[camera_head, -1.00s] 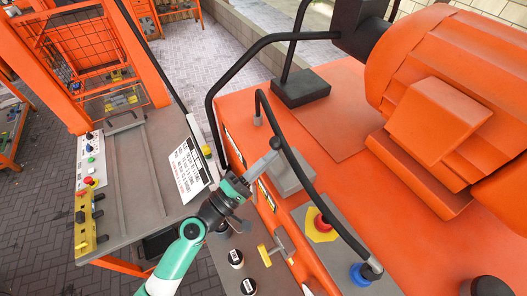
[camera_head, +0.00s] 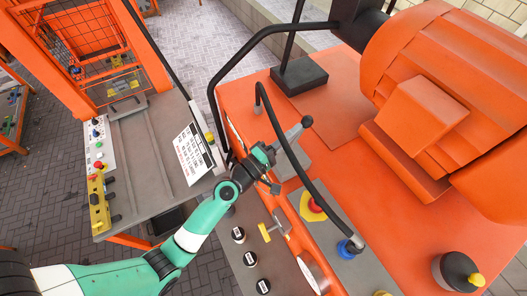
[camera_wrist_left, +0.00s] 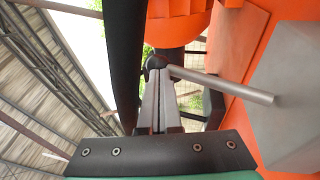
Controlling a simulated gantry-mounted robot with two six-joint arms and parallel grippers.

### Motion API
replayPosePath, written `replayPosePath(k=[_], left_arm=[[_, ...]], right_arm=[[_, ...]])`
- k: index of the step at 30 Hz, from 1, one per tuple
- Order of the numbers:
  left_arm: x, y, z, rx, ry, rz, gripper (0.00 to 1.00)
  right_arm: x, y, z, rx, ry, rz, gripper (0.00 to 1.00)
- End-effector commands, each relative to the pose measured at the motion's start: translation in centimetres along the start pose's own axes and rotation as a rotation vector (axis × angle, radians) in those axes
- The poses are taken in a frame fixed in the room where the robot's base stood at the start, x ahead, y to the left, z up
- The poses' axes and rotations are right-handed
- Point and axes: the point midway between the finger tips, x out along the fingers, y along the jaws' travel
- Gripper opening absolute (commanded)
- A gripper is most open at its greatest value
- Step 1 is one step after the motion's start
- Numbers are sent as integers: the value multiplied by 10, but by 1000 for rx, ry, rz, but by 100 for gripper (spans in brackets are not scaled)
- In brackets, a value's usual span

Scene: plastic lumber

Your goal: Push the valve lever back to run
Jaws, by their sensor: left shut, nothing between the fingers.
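The valve lever is a grey rod with a dark ball knob (camera_head: 307,121) at its end, above the orange machine and near a grey box (camera_head: 298,160). In the left wrist view the lever rod (camera_wrist_left: 225,84) runs right and slightly down from the dark knob (camera_wrist_left: 155,62). My left gripper (camera_head: 298,130) is shut and empty, its fingers pointing at the knob. In the wrist view its fingertips (camera_wrist_left: 155,78) are right at the knob and look in contact with it. The lever's pivot is hidden in the head view. My right gripper is not in view.
A red button on a yellow base (camera_head: 315,206), a blue button (camera_head: 347,250) and a yellow T-handle (camera_head: 264,232) are nearby. A large orange motor housing (camera_head: 450,90) stands to the right.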

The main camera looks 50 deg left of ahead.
Motion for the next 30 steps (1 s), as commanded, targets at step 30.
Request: replayPosePath(k=[30], left_arm=[[-6, 14, 9, -2, -12, -5, 0]], right_arm=[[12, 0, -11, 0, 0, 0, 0]])
